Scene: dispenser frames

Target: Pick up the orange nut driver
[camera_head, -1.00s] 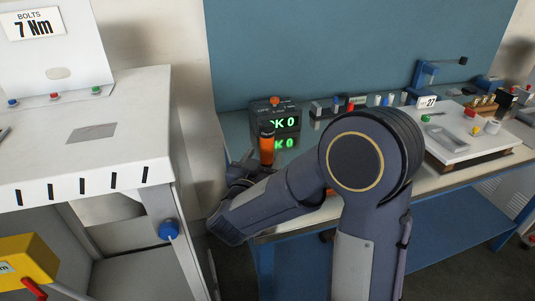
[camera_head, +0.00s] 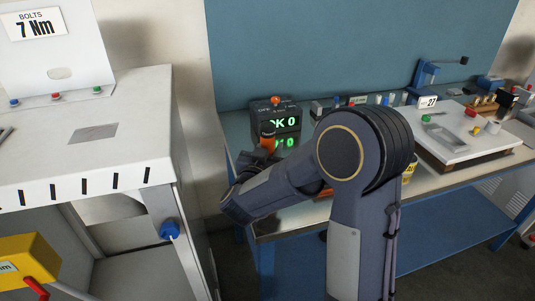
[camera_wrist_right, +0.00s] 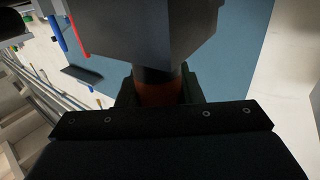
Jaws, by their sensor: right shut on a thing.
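The orange nut driver (camera_head: 268,140) stands roughly upright in front of the dark display box (camera_head: 276,123), with a dark part at its top. My right gripper (camera_head: 262,156) is at the driver's lower part, mostly hidden behind my own wrist in the head view. In the right wrist view the orange handle (camera_wrist_right: 160,93) shows between the dark fingers of my right gripper (camera_wrist_right: 160,88), which is shut on it. Whether the driver's lower end touches the bench cannot be seen. My left gripper is not in view.
The display box reads "OK 0" in green. A white board (camera_head: 465,139) with small parts lies on the bench at right, and a blue clamp (camera_head: 428,78) stands behind it. A white cabinet (camera_head: 85,130) is at left.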

